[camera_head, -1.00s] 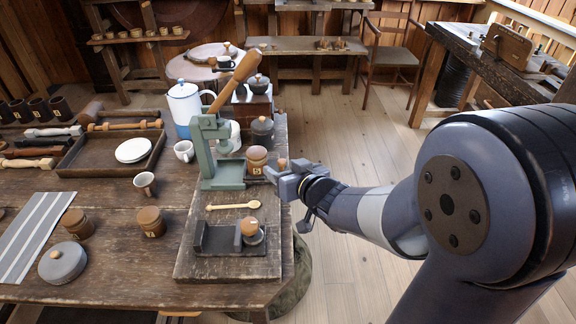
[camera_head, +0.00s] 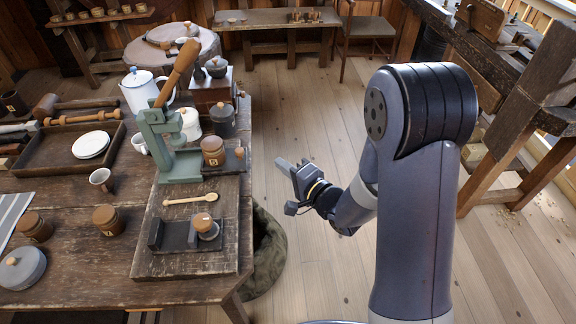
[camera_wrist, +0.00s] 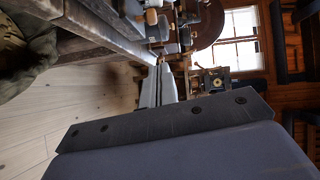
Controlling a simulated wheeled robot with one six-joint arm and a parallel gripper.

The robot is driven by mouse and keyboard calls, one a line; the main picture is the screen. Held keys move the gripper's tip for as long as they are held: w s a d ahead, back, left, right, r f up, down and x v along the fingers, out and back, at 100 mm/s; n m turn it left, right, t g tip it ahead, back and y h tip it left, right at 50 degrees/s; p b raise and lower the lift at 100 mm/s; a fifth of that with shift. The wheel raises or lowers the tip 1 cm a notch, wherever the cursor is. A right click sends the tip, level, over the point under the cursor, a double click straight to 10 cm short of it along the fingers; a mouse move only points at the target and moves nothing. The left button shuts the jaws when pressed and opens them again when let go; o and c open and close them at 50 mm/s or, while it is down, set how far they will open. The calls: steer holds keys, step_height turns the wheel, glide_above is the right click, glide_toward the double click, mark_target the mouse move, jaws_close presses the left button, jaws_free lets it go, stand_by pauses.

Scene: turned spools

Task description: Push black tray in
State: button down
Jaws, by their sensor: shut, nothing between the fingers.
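The black tray (camera_head: 231,165) is a flat dark slab with a small wooden knob (camera_head: 239,152) at its right end. It sticks out to the right from beside the green press (camera_head: 170,140) on the table. A brown jar with a wooden lid (camera_head: 213,151) stands on it. My gripper (camera_head: 281,163) is shut and empty, to the right of the knob and apart from it, over the floor beyond the table's right edge. In the wrist view its fingers (camera_wrist: 159,75) point toward the table's side; the tray is hard to make out there.
A wooden board (camera_head: 215,262) in front of the press carries a dark holder with a wooden-topped piece (camera_head: 205,224) and a wooden spoon (camera_head: 190,200). A dark canister (camera_head: 222,120) stands behind the jar. The floor right of the table (camera_head: 300,110) is clear around my arm.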

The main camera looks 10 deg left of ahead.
mark_target(219, 157)
steer(key=w+a+f+p, duration=0.1)
steer(key=w+a, duration=0.2)
steer(key=a, duration=0.5)
steer(key=shift+w+a+f, duration=0.15)
steer(key=shift+w+a, duration=0.25)
steer(key=shift+a, duration=0.1)
steer(key=a+b, duration=0.1)
steer(key=a, duration=0.1)
steer(key=s+a+b, duration=0.1)
steer(key=a, duration=0.2)
steer(key=s+a+b, duration=0.1)
steer(key=a+b, duration=0.1)
steer(key=a, duration=0.1)
steer(key=shift+f, duration=0.1)
steer(key=shift+a+r, duration=0.2)
steer(key=shift+a, duration=0.05)
steer(key=shift+s+a, duration=0.1)
